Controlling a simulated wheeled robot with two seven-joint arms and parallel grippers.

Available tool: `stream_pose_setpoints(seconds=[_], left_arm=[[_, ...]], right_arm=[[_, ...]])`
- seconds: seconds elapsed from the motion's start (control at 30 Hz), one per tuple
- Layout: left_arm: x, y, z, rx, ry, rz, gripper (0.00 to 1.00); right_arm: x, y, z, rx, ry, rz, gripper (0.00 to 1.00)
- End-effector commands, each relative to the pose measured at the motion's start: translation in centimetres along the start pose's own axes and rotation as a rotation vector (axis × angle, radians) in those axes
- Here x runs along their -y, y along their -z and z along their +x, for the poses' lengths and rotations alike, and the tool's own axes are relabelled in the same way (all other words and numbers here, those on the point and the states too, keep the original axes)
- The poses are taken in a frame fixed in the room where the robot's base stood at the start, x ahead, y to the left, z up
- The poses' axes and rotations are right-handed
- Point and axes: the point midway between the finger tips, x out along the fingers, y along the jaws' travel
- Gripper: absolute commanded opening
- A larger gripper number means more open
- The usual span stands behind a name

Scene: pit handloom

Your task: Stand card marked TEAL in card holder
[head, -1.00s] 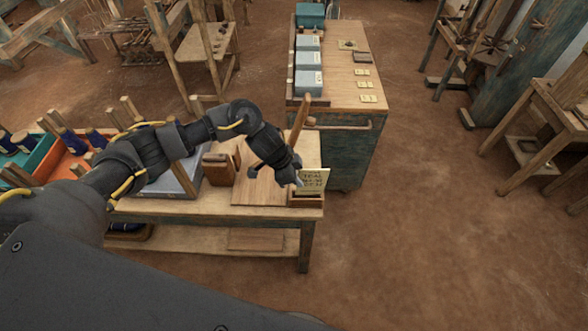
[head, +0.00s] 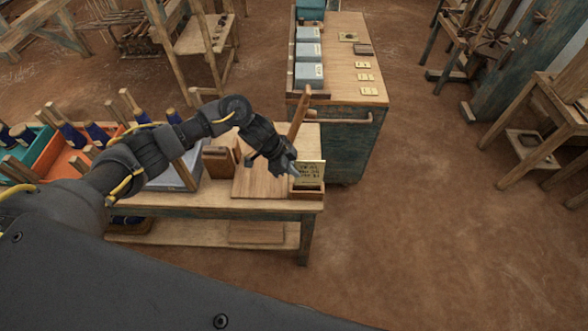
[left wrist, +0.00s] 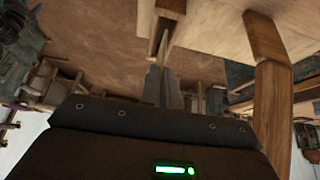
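The pale yellow card (head: 310,173) with dark lettering stands near upright at the wooden card holder (head: 308,194), on the front right corner of the bench. Its lower edge meets the holder; I cannot tell how deep it sits. My left gripper (head: 296,172) reaches in from the left at the card's left edge. In the left wrist view the card (left wrist: 163,45) shows as a thin strip at the tips of the close-set fingers (left wrist: 163,72), which look shut on it. The dark wooden holder (left wrist: 189,22) is just beyond. My right gripper is out of view.
A wooden board (head: 258,183) lies on the bench (head: 215,201) left of the holder. An upright wooden stick (head: 299,115) stands close behind the gripper. A cabinet (head: 345,145) with grey boxes and small yellow cards stands behind.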

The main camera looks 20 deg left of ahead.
Motion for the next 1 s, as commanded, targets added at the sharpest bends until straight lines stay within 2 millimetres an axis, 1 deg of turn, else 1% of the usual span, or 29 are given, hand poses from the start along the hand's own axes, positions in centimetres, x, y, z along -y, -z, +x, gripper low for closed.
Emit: stream_pose_setpoints(seconds=[0.03,0.53,0.8,1.0], left_arm=[[0.0,-0.2,0.4,0.000,0.000,0.001,0.00],[-0.1,-1.7,2.8,0.004,-0.001,0.000,0.00],[-0.3,-2.4,4.2,0.007,-0.007,0.000,0.00],[-0.3,-2.6,4.9,0.005,-0.008,0.001,0.00]], right_arm=[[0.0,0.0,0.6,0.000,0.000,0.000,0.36],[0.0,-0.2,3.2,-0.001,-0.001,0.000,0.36],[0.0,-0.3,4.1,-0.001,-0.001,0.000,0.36],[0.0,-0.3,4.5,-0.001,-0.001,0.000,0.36]])
